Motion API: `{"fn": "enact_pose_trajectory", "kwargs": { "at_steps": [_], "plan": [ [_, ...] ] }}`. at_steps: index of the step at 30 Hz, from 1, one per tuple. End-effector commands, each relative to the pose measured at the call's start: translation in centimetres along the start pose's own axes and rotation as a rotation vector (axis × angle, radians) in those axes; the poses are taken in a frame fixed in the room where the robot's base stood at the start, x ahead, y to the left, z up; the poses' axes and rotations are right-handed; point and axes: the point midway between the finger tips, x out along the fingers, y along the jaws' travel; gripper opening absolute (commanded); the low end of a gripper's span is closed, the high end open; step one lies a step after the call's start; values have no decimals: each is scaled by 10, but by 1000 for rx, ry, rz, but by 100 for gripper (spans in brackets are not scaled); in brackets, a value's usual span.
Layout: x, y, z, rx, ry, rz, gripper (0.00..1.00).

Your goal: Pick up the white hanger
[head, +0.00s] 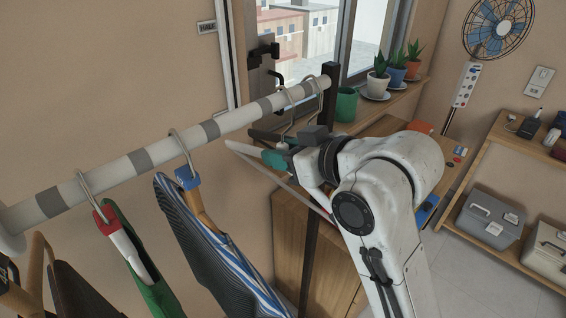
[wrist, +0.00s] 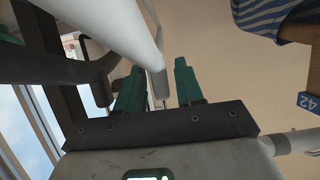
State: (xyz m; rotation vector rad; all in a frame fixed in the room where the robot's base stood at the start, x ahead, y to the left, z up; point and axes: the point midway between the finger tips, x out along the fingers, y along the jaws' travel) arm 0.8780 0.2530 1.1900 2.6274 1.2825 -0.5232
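The white hanger (head: 240,148) hangs near the far end of the rail, by the dark post. Its pale arm and lower bar show in the head view, and the rest is partly hidden by my gripper. My gripper (head: 277,158), with teal fingertips, is at the hanger's upper part, just below the rail. In the wrist view my gripper (wrist: 157,85) has its two fingers apart, with a gap between them. A thick white bar passes close above the fingers there; I cannot tell whether it is hanger or rail. Contact with the hanger cannot be made out.
The white rail with grey bands (head: 125,165) runs to the dark post (head: 322,150). A striped garment (head: 215,250) with a blue tag and a green garment (head: 150,275) hang nearer. A green cup (head: 346,105) and potted plants (head: 378,80) stand behind; a wooden cabinet (head: 290,240) is below.

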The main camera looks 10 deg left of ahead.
Motion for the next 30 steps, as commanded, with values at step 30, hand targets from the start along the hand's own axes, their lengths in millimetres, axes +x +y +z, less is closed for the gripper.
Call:
{"fn": "enact_pose_trajectory", "kwargs": {
  "at_steps": [30],
  "plan": [
    [-6, 0, -15, 0, 1, 0, 0]
  ]
}}
